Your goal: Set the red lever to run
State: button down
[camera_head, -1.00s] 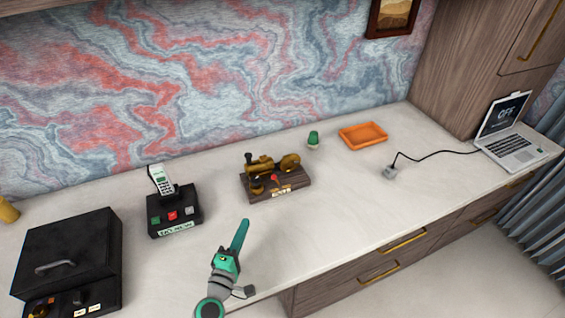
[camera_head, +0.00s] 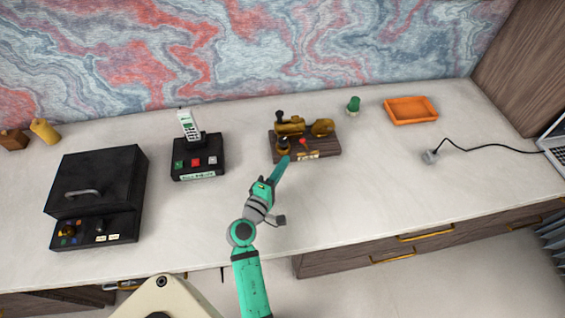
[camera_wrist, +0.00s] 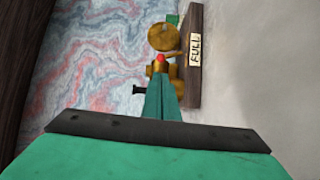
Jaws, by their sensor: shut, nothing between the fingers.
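The red lever's knob (camera_head: 303,141) sits on the front of a brass machine (camera_head: 291,126) on a dark wooden base (camera_head: 331,147). A small label (camera_head: 307,155) is on the base's front; in the wrist view the label (camera_wrist: 195,49) reads "FULL". My gripper (camera_head: 284,160) is shut and empty, its green fingers pointing at the front left of the machine. In the wrist view the fingertips (camera_wrist: 162,78) appear just below the red knob (camera_wrist: 161,58). I cannot tell whether they touch it. The fingers hide part of the machine there.
A black phone dock (camera_head: 199,160) with a white handset and a black box (camera_head: 97,185) stand left. A small green cactus (camera_head: 353,104), an orange tray (camera_head: 411,110) and a grey plug (camera_head: 430,157) with its cable are right. The desk front is clear.

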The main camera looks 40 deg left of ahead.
aim_at(305, 144)
jog(key=x, duration=0.7)
jog(key=shift+w+a, duration=0.1)
jog(key=shift+w, duration=0.2)
jog(key=shift+a, duration=0.1)
jog(key=shift+r, duration=0.1)
